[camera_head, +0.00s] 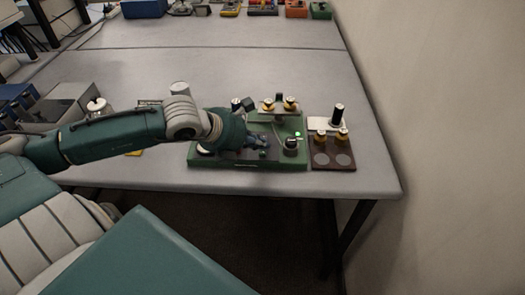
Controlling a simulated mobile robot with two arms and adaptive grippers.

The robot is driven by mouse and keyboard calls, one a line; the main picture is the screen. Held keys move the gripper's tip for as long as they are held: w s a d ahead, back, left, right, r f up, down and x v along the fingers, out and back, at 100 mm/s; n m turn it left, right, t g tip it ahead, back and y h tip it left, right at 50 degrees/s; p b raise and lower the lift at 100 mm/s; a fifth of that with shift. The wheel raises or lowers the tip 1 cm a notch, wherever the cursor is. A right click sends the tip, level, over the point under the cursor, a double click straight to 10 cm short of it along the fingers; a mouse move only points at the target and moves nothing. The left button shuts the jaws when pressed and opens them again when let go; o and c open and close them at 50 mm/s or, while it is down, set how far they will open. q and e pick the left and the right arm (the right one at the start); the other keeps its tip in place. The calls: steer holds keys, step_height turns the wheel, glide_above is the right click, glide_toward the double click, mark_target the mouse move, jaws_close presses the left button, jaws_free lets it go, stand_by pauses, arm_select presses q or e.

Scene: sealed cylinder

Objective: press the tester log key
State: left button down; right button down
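A green-based device (290,163), which looks like the tester, sits near the front edge of the table. It carries brass-coloured fittings, a dark knob (290,145) and a small lit green spot (298,133). My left arm reaches in from the left, and my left gripper (259,143) is low over the middle of the device. I cannot tell if it touches it. The fingers are small and dark, and whether they are open or shut is unclear. The arm and gripper hide part of the device. I cannot make out the log key. My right gripper is not in view.
A brown tray (332,163) with two round pale spots and brass pieces stands right of the device. Behind it, a black cylinder (337,114) stands on a white plate. Boxes (62,108) are at the left. Instruments line the far edge. A wall is at the right.

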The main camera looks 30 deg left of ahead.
mark_target(260, 154)
arm_select(q)
steer(key=shift+r+p, duration=1.6)
steer(key=shift+r, duration=0.9)
